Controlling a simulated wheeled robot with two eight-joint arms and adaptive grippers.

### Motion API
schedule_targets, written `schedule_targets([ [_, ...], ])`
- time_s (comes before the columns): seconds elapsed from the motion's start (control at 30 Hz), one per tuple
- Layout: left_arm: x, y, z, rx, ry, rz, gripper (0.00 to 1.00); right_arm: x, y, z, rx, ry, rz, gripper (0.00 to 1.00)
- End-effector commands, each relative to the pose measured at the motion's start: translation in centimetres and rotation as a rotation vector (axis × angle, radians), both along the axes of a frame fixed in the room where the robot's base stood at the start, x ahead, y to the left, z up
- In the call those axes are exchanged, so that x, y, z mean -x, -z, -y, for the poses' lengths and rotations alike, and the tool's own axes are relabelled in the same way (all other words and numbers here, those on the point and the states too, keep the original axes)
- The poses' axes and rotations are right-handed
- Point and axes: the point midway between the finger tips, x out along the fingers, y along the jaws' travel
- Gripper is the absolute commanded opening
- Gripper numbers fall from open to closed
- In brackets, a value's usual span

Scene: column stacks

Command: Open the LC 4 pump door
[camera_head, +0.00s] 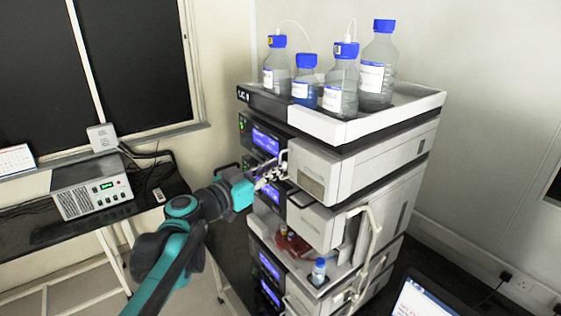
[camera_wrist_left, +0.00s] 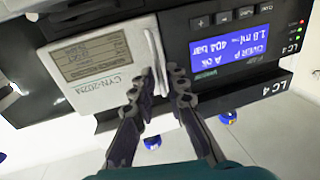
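The LC 4 pump is the top module of the stack in the head view. Its pale door (camera_head: 312,174) faces front, right of the blue display (camera_head: 265,141). In the left wrist view the picture is upside down, with the door (camera_wrist_left: 125,78) left of the lit display (camera_wrist_left: 231,41) and the "LC 4" label at lower right. The door looks closed against the module. My left gripper (camera_head: 272,180) is at the door's white handle; in the left wrist view its fingers (camera_wrist_left: 162,78) sit close on both sides of the handle (camera_wrist_left: 153,48), seemingly shut on it. My right gripper is not in view.
Blue-capped bottles (camera_head: 340,85) stand in the white tray (camera_head: 418,103) on top. Lower modules, an open compartment with a small bottle (camera_head: 319,270) and white tubing (camera_head: 375,230) are below. A laptop (camera_head: 425,298) is at lower right. A bench instrument (camera_head: 95,192) stands left.

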Motion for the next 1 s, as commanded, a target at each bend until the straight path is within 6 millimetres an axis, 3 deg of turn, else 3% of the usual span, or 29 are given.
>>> schedule_targets([
  [0.2,-1.6,0.0,1.6,0.000,0.001,0.000,0.14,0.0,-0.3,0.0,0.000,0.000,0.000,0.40],
  [0.5,-1.8,0.0,1.7,0.000,0.001,-0.001,0.14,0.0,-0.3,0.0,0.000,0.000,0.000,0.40],
  [0.57,-1.8,0.0,1.7,0.000,0.001,-0.001,0.00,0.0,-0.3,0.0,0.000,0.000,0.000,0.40],
  [1.0,-1.7,0.0,2.4,0.000,-0.004,-0.001,0.00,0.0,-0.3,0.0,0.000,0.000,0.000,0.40],
])
